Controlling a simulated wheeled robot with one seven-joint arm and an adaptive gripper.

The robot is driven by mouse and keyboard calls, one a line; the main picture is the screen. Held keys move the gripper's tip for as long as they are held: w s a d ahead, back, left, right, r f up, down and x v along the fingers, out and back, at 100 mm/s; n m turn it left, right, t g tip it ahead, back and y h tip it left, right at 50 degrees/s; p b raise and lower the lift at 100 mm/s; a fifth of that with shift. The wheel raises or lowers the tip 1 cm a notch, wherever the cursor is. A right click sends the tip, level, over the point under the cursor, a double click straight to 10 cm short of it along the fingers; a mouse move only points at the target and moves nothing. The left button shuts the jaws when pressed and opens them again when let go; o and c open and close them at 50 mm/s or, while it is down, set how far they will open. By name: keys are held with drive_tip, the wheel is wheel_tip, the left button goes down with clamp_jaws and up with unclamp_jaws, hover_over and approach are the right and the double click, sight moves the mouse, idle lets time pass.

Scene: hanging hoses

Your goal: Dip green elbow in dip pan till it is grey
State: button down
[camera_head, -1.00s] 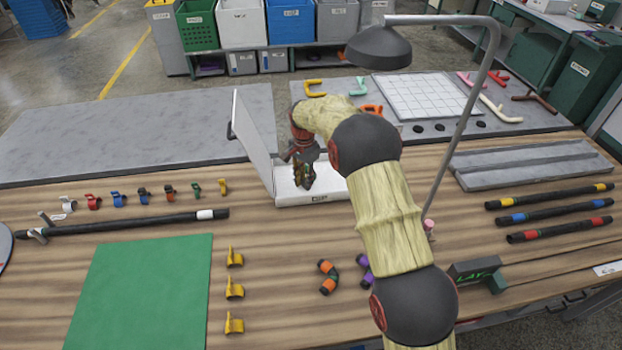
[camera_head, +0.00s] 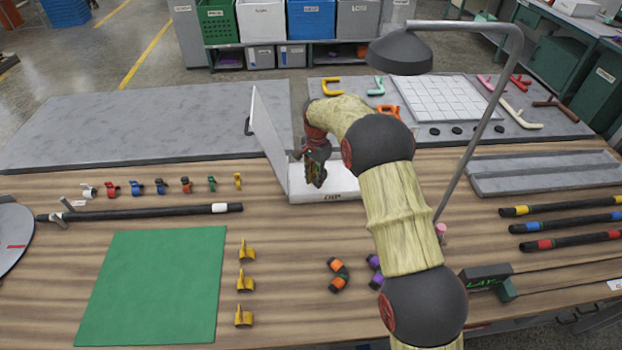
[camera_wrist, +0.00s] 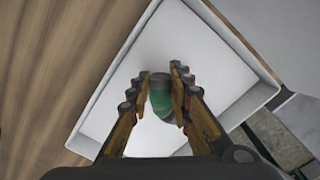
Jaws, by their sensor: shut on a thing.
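The dip pan (camera_head: 325,197) is a white, shallow open box with its lid (camera_head: 272,140) raised on the left side; its front wall reads "DIP". My gripper (camera_head: 314,180) is over the pan. In the wrist view my gripper (camera_wrist: 163,88) is shut on the green elbow (camera_wrist: 160,100), which sits between the two fingers. The elbow shows a green band with a dark grey end. The white pan floor (camera_wrist: 200,50) lies beneath it. I cannot tell whether the elbow touches the floor of the pan.
A lamp (camera_head: 403,52) on a bent pole stands right of my arm. A green mat (camera_head: 155,285) and yellow clips (camera_head: 246,282) are at the left front.

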drive_tip(key=shift+d+p, duration=0.75)
drive_tip(key=shift+d, duration=3.35)
drive_tip(key=shift+a+p, duration=0.9)
drive_tip(key=shift+a, duration=4.15)
drive_tip(key=shift+d+p, duration=0.65)
drive_tip(key=shift+d, duration=4.4)
drive_tip(key=shift+r, duration=0.1)
